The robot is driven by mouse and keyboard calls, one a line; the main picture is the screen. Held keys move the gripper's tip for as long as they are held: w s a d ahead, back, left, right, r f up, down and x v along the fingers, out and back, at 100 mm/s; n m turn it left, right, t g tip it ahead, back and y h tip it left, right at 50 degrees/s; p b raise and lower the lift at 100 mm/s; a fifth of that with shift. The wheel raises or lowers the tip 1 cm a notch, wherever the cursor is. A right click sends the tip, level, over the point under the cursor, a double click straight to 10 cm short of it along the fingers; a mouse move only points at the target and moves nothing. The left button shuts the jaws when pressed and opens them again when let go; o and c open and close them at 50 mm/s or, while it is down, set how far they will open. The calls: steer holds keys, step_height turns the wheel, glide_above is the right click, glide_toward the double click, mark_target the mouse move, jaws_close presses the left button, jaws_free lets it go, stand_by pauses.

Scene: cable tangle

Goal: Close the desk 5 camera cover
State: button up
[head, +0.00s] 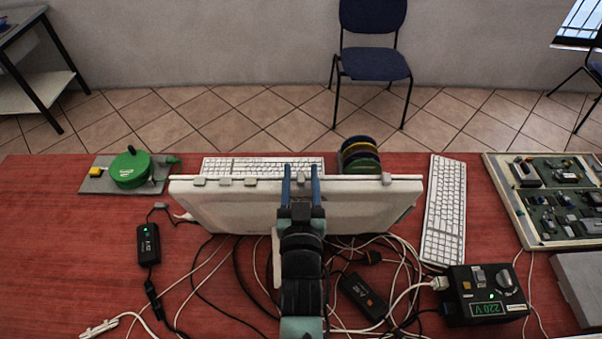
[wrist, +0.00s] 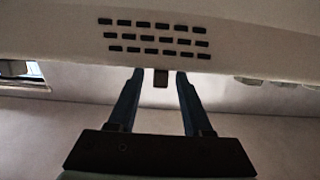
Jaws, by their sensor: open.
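A white screen (head: 230,205) stands on the red table, its back towards me. Several small grey tabs sit along its top edge; no label shows which is the camera cover. My gripper (head: 301,169) is open at this edge, its two blue fingers pointing away from me. One small tab (head: 306,181) shows between the fingers. In the wrist view, a small dark tab (wrist: 160,79) hangs below the vented panel (wrist: 60,45), between the open fingertips. Touching cannot be told. The arm hides part of the screen's back.
White keyboards lie behind the screen (head: 255,165) and right of it (head: 444,210). Tangled cables, a black adapter (head: 148,244) and a black power box (head: 485,294) lie in front. A green reel (head: 130,168) is at left, circuit boards (head: 560,195) at right.

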jaws_close()
stand_by(1.4)
